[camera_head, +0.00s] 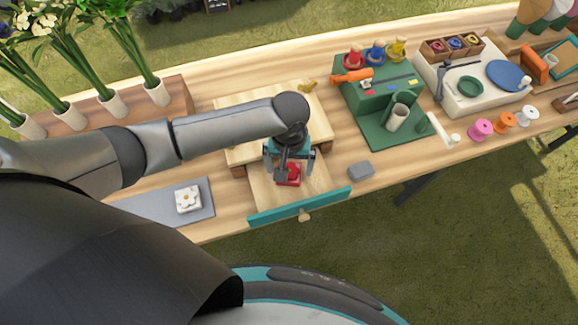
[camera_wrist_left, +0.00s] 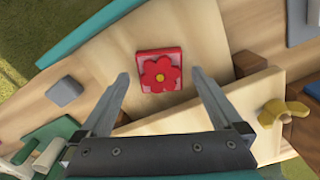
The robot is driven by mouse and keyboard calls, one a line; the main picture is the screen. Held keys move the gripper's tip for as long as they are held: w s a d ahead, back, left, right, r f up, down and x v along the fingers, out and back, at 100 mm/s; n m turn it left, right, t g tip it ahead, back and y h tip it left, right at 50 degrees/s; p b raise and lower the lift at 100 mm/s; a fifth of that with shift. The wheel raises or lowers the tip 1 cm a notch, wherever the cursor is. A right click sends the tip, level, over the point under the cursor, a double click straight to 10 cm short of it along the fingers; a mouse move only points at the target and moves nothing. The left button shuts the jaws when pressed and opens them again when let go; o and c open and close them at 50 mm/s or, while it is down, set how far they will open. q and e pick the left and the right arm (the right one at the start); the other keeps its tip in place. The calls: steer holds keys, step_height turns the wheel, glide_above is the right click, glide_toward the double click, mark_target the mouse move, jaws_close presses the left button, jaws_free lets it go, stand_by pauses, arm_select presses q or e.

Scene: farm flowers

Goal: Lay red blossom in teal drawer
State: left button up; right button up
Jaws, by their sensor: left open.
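In the left wrist view the blossom (camera_wrist_left: 159,71) lies face up between the spread fingers, with space on both sides. My left gripper (camera_head: 289,172) is open and empty, directly above the blossom; it also shows in the wrist view (camera_wrist_left: 160,78). The drawer's teal front (camera_wrist_left: 110,28) crosses the top of the wrist view. My right gripper is not in view.
A white blossom tile (camera_head: 188,199) lies on a grey mat (camera_head: 140,208) left of the drawer. A grey block (camera_head: 361,170) lies right of it. A green station (camera_head: 380,100) stands further right, and potted stems (camera_head: 157,92) stand at left.

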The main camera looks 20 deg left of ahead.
arm_select(q)
step_height(320, 180, up, 11)
steer(key=p, duration=0.2)
steer(key=shift+f, duration=0.1)
